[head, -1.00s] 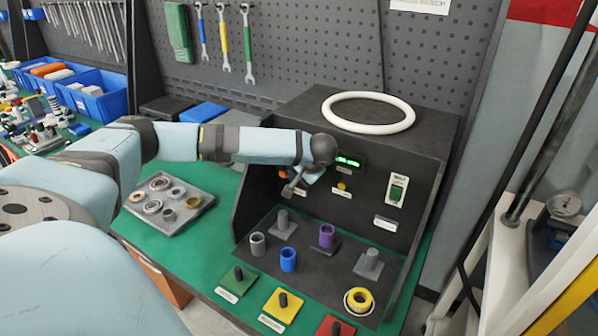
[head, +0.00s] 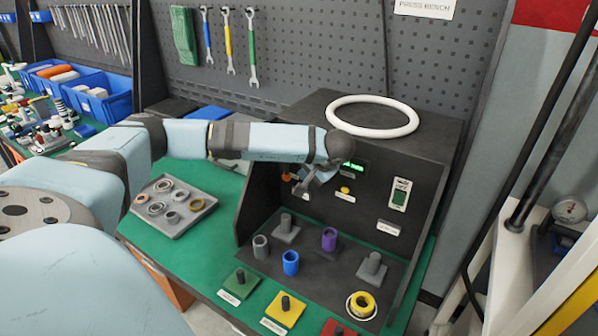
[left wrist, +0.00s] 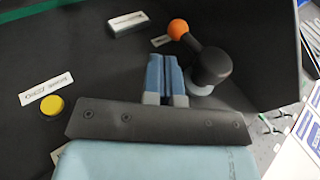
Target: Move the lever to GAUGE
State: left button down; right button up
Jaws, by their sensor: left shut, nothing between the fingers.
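The lever shows in the left wrist view as a dark arm with an orange ball knob (left wrist: 178,30) and a round dark hub (left wrist: 210,65). The knob points up and to the left of the hub there. In the head view only the orange knob (head: 287,177) shows clearly, left of my gripper; the rest is hidden. My left gripper (head: 316,183) is in front of the panel, shut and empty. Its blue fingers (left wrist: 165,60) lie just left of the hub and below the knob in the left wrist view; I cannot tell whether they touch the lever. The lever labels are unreadable.
The dark press box (head: 300,105) carries a white ring (head: 372,102). Its panel has a green display (head: 352,166), a yellow button (head: 345,190) and a green switch (head: 400,194). Coloured sleeves and pegs stand on its floor. A tray of rings (head: 188,228) lies left.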

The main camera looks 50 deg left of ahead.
pick_arm(q)
jog(key=v, duration=0.8)
jog(key=shift+d+r, duration=0.25)
jog(key=shift+r, duration=0.1)
